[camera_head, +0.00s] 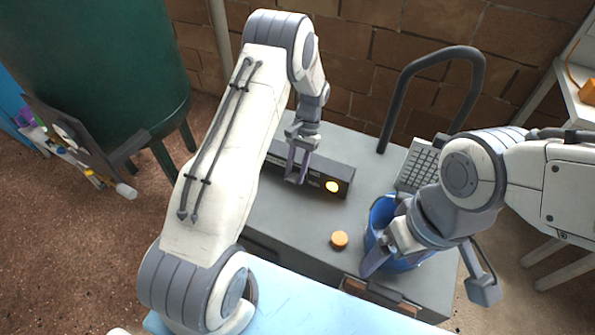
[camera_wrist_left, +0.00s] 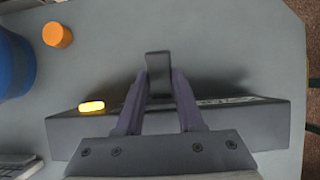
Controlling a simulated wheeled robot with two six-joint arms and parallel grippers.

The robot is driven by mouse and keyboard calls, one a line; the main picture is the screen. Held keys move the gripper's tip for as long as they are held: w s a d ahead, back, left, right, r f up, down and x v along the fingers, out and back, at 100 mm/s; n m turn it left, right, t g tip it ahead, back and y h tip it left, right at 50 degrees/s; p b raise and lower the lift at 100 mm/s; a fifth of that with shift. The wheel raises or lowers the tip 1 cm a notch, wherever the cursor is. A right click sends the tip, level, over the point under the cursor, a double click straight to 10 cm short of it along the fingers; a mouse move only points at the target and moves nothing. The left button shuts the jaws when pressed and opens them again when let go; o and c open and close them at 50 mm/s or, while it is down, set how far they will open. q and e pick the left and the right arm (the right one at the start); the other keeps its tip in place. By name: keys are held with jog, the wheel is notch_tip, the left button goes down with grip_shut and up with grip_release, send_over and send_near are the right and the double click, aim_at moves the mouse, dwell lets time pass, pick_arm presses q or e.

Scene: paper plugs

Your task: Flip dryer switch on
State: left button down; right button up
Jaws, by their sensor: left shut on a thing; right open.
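The dark dryer control box (camera_head: 338,172) sits on the grey cabinet top, with a lit yellow lamp (camera_head: 332,186) on its front face; the lamp also glows in the left wrist view (camera_wrist_left: 91,107). My left gripper (camera_head: 297,172) is at the box, and its fingers (camera_wrist_left: 160,85) are shut around the upright grey switch lever (camera_wrist_left: 158,66) in the left wrist view. In the head view the fingers mostly hide the lever. My right gripper (camera_head: 384,252) is open at the blue bin (camera_head: 381,212), overlapping its near side. I cannot tell whether it touches the bin.
An orange cap (camera_head: 339,239) lies on the cabinet top (camera_head: 290,215) left of the bin. A keypad (camera_head: 417,165) and a tall dark hoop handle (camera_head: 432,62) stand behind the bin. A green tank (camera_head: 100,60) is at the left.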

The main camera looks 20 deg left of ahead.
pick_arm(q)
jog(key=c, duration=0.5)
grip_release()
jog(key=v, duration=1)
jog(key=shift+w+r, duration=0.2)
jog(key=shift+r, duration=0.05)
